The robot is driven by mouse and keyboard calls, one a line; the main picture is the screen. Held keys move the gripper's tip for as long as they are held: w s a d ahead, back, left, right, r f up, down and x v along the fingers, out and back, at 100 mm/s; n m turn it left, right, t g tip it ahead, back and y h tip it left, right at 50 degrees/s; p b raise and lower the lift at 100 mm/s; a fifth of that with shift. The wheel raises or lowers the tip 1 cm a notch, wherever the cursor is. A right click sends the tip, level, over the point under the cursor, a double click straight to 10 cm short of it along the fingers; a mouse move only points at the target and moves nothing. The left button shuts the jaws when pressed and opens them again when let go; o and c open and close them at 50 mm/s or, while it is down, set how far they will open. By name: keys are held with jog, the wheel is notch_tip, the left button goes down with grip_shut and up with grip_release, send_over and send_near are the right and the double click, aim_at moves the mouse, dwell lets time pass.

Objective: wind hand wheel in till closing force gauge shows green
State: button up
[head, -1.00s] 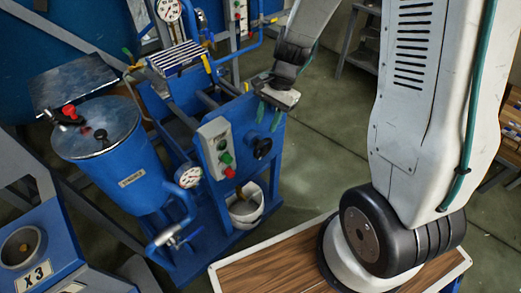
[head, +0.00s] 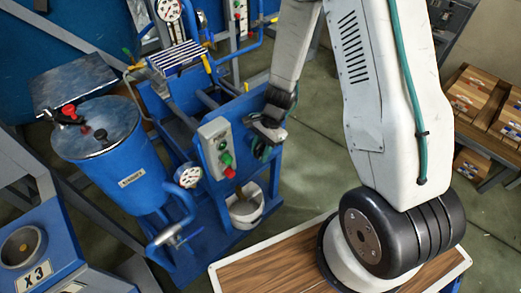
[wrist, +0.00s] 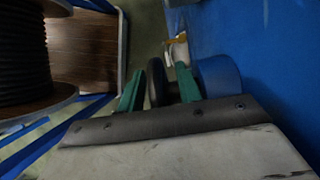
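The black hand wheel (wrist: 157,82) shows in the wrist view between the two green fingers of my gripper (wrist: 160,85). The fingers are apart on either side of it; I see no firm grip. In the head view my gripper (head: 264,147) is at the front of the blue press frame (head: 213,172) and hides the wheel. One round gauge (head: 188,177) sits on the pipe left of the frame, and another (head: 169,10) is at the top. Their pointers are too small to read, and I cannot tell which shows closing force.
A control box (head: 215,142) with green and red buttons is just left of my gripper. A white bucket (head: 245,207) stands below. A blue tank (head: 120,160) is at left. Open floor (head: 310,180) lies right of the press.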

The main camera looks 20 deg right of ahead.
jog(key=shift+c, duration=0.3)
grip_shut()
jog(key=shift+g+y, duration=0.3)
jog(key=shift+y, duration=0.4)
jog(key=shift+o, duration=0.3)
grip_release()
jog(key=shift+v, duration=3.95)
